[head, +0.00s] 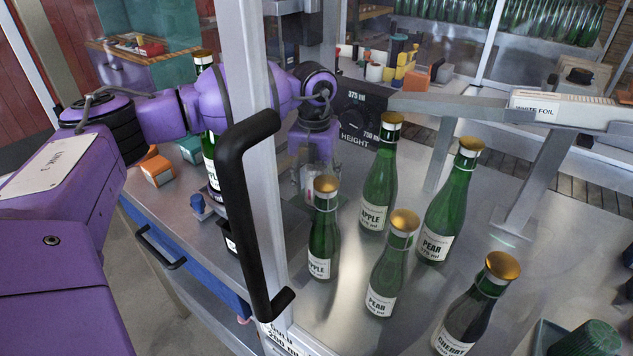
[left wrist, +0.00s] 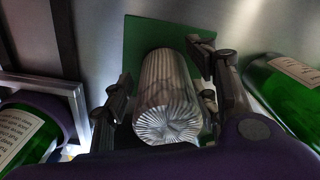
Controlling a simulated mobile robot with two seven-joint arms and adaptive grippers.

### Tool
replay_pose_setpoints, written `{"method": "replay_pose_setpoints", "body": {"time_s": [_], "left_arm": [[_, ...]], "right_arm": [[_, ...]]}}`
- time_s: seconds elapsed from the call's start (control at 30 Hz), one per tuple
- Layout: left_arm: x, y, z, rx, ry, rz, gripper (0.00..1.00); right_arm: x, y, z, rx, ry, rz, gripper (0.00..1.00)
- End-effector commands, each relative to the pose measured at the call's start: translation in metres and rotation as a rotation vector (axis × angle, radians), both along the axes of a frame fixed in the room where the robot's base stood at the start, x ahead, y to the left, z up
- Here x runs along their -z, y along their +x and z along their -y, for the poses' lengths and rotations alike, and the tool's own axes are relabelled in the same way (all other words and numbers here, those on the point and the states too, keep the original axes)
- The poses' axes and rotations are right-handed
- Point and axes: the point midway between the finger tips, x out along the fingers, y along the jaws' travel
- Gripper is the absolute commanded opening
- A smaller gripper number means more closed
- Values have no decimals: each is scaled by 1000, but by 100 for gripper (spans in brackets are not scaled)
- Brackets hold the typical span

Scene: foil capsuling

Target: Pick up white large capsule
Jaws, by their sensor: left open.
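A silvery-white ribbed capsule (left wrist: 165,95) stands on a green pad (left wrist: 143,38) in the left wrist view, its pleated end toward the camera. My left gripper (left wrist: 161,90) is open, with one dark finger on each side of the capsule. A narrow gap shows at the left finger; I cannot tell whether the right finger touches. In the head view my purple left arm reaches in from the left and bends down beside the height dial. The gripper there is small and partly hidden, and I cannot make out the capsule clearly. My right gripper is not in view.
Several gold-topped green bottles, among them an apple bottle (head: 379,185) and a pear bottle (head: 447,208), stand on the metal table. A frame post with a black handle (head: 238,205) crosses the foreground. A rail labelled white foil (head: 535,107) is at right. A green ribbed capsule (head: 590,340) is lower right.

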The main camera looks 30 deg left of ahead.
Motion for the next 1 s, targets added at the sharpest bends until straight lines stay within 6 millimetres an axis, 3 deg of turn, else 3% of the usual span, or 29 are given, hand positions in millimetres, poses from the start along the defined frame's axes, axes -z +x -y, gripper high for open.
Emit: {"method": "replay_pose_setpoints", "body": {"time_s": [0.1, 0.3, 0.77, 1.0], "left_arm": [[0, 0, 0, 0, 0, 0, 51], [0, 0, 0, -1, 0, 0, 27], [-4, 0, 0, -1, 0, 0, 27], [-32, 1, 0, -1, 0, 4, 27]], "right_arm": [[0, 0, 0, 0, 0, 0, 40], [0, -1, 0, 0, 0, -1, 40], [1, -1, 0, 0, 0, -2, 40], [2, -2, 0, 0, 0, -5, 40]]}}
